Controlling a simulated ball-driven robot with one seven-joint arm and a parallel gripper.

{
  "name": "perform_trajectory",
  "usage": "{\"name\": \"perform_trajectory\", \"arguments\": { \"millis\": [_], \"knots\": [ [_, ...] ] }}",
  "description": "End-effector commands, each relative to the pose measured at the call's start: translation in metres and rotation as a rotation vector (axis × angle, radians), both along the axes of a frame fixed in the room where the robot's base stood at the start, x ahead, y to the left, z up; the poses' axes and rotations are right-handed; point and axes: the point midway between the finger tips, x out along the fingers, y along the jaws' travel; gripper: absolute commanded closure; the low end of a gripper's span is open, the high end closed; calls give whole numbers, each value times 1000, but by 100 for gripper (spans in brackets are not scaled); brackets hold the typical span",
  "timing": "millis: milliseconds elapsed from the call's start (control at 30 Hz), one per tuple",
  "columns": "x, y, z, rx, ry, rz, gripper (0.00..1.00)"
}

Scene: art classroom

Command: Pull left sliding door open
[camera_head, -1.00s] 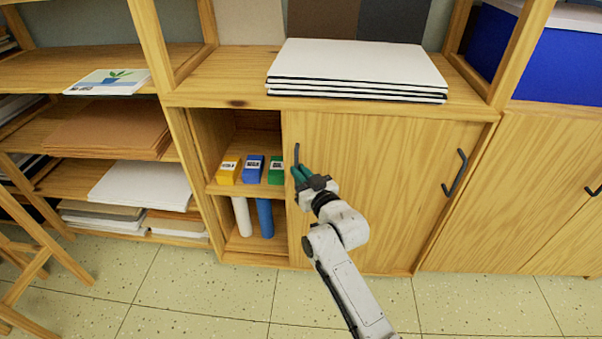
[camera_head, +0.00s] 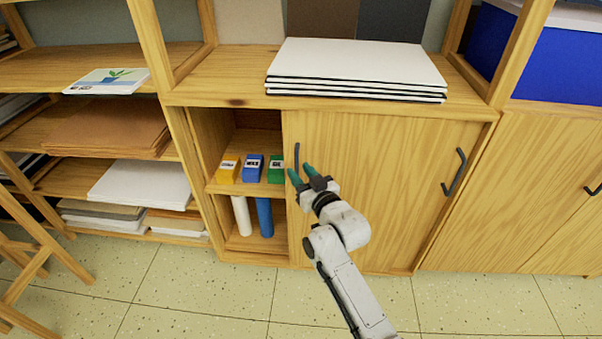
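The left sliding door (camera_head: 345,135) is a light wood panel with a dark handle (camera_head: 297,157) near its left edge. It stands slid to the right, so the cabinet's left part is uncovered. A second dark handle (camera_head: 454,172) shows at the right of the panels, and the boundary between the two doors is hard to see. My gripper (camera_head: 301,175) has two green fingers spread apart. It is open and empty, just below and right of the left handle, with the fingers pointing up toward the door.
The uncovered part (camera_head: 214,135) holds yellow (camera_head: 228,170), blue (camera_head: 253,168) and green (camera_head: 276,170) boxes above white (camera_head: 242,215) and blue (camera_head: 264,217) rolls. White boards (camera_head: 355,65) lie on top. A wooden stand (camera_head: 30,255) is at the left. Speckled floor (camera_head: 200,285) in front is clear.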

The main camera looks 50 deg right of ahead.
Motion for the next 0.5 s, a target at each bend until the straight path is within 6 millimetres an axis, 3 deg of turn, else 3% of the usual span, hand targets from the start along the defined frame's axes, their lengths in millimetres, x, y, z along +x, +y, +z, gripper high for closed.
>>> {"name": "perform_trajectory", "arguments": {
  "millis": [500],
  "knots": [
    [-81, 27, 0, 1, 3, 1, 62]
  ]
}}
